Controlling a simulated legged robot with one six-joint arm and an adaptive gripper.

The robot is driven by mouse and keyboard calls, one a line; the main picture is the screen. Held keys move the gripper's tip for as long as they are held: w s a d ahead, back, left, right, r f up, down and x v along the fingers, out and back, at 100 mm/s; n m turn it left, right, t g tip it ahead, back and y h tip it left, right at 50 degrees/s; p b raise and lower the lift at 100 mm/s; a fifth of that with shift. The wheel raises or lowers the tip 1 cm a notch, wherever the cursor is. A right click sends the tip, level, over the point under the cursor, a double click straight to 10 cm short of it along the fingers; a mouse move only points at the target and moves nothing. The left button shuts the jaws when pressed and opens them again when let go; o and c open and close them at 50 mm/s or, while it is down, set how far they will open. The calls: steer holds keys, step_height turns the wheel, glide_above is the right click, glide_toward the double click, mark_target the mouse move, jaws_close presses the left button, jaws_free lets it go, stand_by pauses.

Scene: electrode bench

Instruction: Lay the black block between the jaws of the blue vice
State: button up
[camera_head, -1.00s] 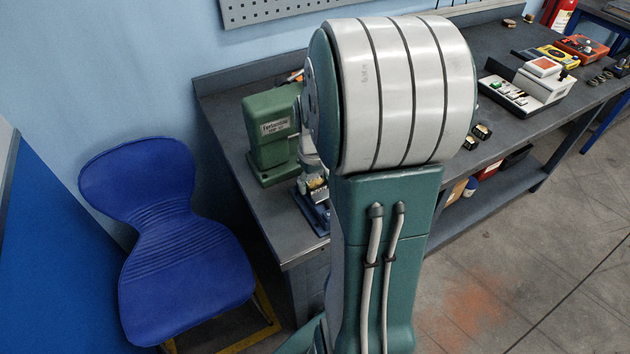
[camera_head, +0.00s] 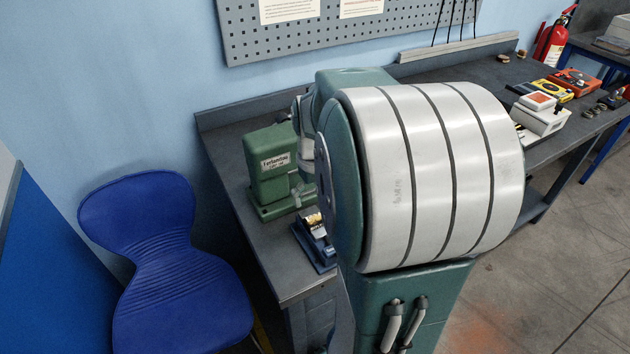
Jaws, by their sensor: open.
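The blue vice (camera_head: 318,250) sits on the near left end of the bench, just right of the green machine, partly covered by my arm. Something small, yellowish and dark, shows at the vice's upper part; I cannot tell whether it is a block or part of the vice. I cannot make out the black block for certain. My raised arm fills the middle of the view. Its wrist links go down behind the large grey and green joint, near the green machine, and my gripper is hidden there.
The green machine (camera_head: 270,165) stands close to the vice. A blue chair (camera_head: 165,260) is left of the bench (camera_head: 262,232). Farther right on the bench are a white instrument (camera_head: 541,115), a yellow meter (camera_head: 552,89) and an orange box (camera_head: 577,82). A pegboard (camera_head: 345,38) hangs behind.

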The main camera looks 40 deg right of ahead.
mark_target(315, 218)
step_height(315, 218, up, 4)
steer(key=r, duration=0.1)
steer(key=s+a+r+n+t, duration=0.1)
steer(key=s+a, duration=0.3)
steer(key=a, duration=0.6)
steer(key=s+a+r+n+t, duration=0.1)
steer(key=s+a+t, duration=0.3)
steer(key=a, duration=0.6)
steer(key=shift+s+a+r+n+t, duration=0.2)
steer(key=shift+r+n+t, duration=0.15)
steer(key=shift+r, duration=0.45)
steer(key=shift+d, duration=0.1)
